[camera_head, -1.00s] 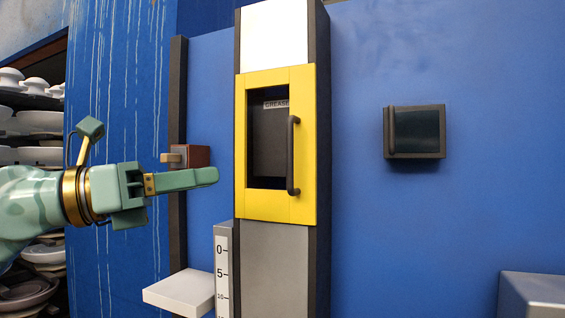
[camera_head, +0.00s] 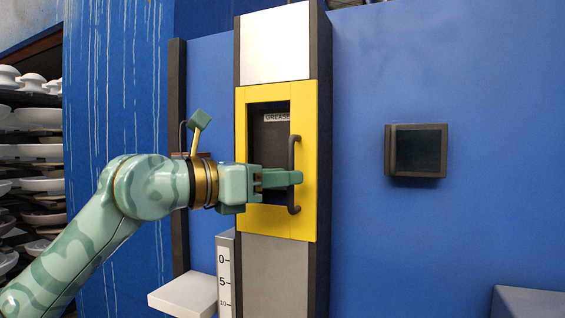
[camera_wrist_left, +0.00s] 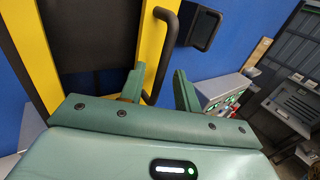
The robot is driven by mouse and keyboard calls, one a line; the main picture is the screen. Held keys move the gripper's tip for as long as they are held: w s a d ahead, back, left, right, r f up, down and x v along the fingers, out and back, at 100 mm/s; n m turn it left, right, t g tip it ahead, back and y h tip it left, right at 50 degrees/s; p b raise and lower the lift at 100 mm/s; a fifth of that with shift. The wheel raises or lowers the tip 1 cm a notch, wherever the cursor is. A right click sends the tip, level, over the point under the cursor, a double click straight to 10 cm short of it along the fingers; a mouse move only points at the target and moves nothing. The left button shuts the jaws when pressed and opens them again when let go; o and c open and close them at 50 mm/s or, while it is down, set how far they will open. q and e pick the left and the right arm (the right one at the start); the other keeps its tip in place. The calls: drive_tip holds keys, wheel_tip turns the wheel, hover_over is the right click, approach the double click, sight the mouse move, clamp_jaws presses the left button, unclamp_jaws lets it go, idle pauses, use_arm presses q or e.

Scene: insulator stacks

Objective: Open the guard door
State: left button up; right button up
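The guard door (camera_head: 304,112) is a yellow frame around a dark window, set in the column, and it looks shut. Its dark vertical bar handle (camera_head: 292,152) is on the right side of the frame. My left gripper (camera_head: 294,178) reaches in from the left, its fingers at the lower half of the handle. In the left wrist view the gripper (camera_wrist_left: 159,82) is open, with one finger on each side of the handle (camera_wrist_left: 168,50). A gap shows between the handle and the right finger; contact with the left finger is unclear. My right gripper is not in view.
A dark square box (camera_head: 416,151) is on the blue wall to the right. A white ledge (camera_head: 182,295) and a scale (camera_head: 224,275) are below the door. Shelves of white insulators (camera_head: 38,120) stand far left. The wall right of the door is largely clear.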

use_arm(q)
drive_tip(key=shift+w+d, duration=0.25)
drive_tip(key=shift+d, duration=0.15)
clamp_jaws()
drive_tip(key=shift+a, duration=0.1)
